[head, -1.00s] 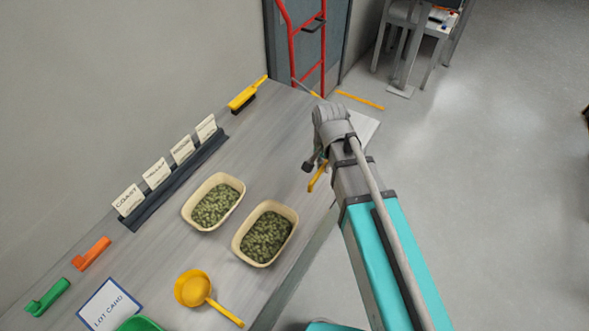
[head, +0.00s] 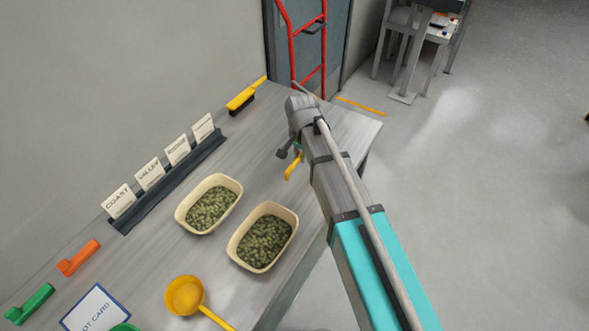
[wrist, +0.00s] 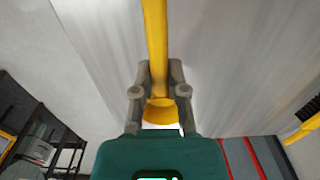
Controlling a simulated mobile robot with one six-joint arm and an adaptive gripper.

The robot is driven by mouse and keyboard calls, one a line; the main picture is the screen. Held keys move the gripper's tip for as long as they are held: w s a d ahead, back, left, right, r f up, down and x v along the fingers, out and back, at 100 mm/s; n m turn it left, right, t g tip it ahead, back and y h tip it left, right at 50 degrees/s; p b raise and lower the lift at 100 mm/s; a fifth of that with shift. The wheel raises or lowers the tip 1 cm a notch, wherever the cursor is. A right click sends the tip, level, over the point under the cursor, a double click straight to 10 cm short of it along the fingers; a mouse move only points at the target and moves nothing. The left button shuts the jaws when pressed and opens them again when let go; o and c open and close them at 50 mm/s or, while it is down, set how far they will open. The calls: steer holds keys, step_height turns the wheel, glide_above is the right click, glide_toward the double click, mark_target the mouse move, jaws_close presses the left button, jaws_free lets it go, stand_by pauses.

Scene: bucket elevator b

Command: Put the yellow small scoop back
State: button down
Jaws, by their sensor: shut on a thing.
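My gripper (head: 290,155) is shut on a yellow thing, which looks like the yellow small scoop (head: 293,169). It is above the far right part of the table (head: 340,140). In the wrist view the scoop's long yellow handle (wrist: 155,45) runs up from between my fingers (wrist: 160,92), and a wider rounded yellow end (wrist: 160,110) shows just below them. The scoop's far end is out of the wrist view. In the head view my wrist hides most of the grip. A larger round yellow scoop (head: 184,295) lies on the table at the lower left.
Two cream tubs (head: 240,185) (head: 292,220) of green pellets stand mid-table. Behind them is a dark rack (head: 170,185) of cards. A yellow brush (head: 243,98) lies at the back; orange (head: 78,257) and green (head: 30,303) pieces lie at left.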

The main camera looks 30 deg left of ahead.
mark_target(294, 172)
steer(key=shift+w+a+f+b, duration=0.3)
steer(key=shift+a+f+b, duration=0.3)
steer(key=shift+f, duration=0.2)
steer(key=shift+w+a+f+b, duration=0.25)
steer(key=shift+a+f+b, duration=0.3)
steer(key=shift+f, duration=0.2)
steer(key=shift+w+a+f+b, duration=0.15)
steer(key=shift+a+f+b, duration=0.15)
steer(key=shift+f+b, duration=1.7)
steer(key=shift+f, duration=0.1)
steer(key=c, duration=0.7)
jaws_free()
step_height(294, 172, up, 12)
steer(key=p, duration=1.2)
